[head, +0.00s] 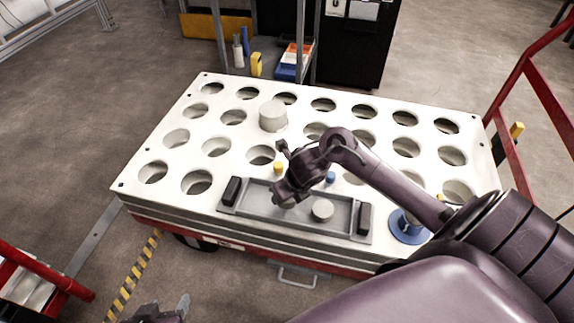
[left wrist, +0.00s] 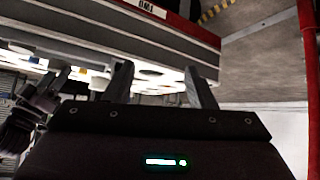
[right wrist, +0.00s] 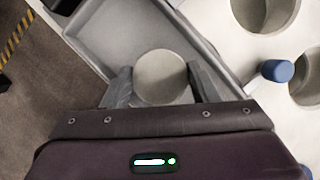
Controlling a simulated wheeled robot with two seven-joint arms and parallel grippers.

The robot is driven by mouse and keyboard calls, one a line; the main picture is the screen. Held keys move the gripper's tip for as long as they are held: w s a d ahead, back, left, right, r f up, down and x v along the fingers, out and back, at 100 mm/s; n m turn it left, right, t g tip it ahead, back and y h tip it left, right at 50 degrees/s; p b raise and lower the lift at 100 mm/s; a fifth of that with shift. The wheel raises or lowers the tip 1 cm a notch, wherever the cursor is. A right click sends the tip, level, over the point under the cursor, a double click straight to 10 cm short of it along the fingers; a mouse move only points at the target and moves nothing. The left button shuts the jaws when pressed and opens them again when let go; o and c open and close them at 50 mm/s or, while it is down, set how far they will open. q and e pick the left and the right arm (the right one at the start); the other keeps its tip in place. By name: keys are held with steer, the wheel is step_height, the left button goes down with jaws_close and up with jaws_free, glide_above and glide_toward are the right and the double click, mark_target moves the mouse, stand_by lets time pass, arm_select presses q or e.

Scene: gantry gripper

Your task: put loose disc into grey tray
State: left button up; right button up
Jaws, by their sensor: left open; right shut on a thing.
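The grey tray (head: 262,211) is a long shallow box with black end blocks, near the front edge of the white holed table. One pale grey disc (head: 322,210) lies inside it, right of centre. My right gripper (head: 286,197) is over the left half of the tray, shut on a round grey disc (right wrist: 160,72). In the right wrist view this disc sits between both fingers, with the tray (right wrist: 105,38) beneath it. In the head view the gripper mostly hides it. My left gripper (head: 167,309) is open and empty, low in front of the table.
The white table (head: 160,120) has rows of round holes, and a tall grey cylinder (head: 273,114) stands in one. A yellow peg (head: 278,167) and a blue peg (head: 330,177) stand behind the tray. A blue round part (head: 407,229) is to its right. Red rails flank the table.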

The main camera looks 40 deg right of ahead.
step_height(320, 180, down, 2)
steer(key=shift+f+b, duration=0.1)
steer(key=shift+b, duration=0.5)
steer(key=shift+f+b, duration=0.35)
steer(key=shift+f, duration=0.3)
arm_select(q)
steer(key=w+d+r+t+h, duration=0.1)
steer(key=w+r+t+h, duration=0.1)
steer(key=w+r+t, duration=0.5)
step_height(320, 180, up, 5)
steer(key=shift+d, duration=0.3)
steer(key=shift+w, duration=0.1)
arm_select(e)
steer(key=o, duration=1.1)
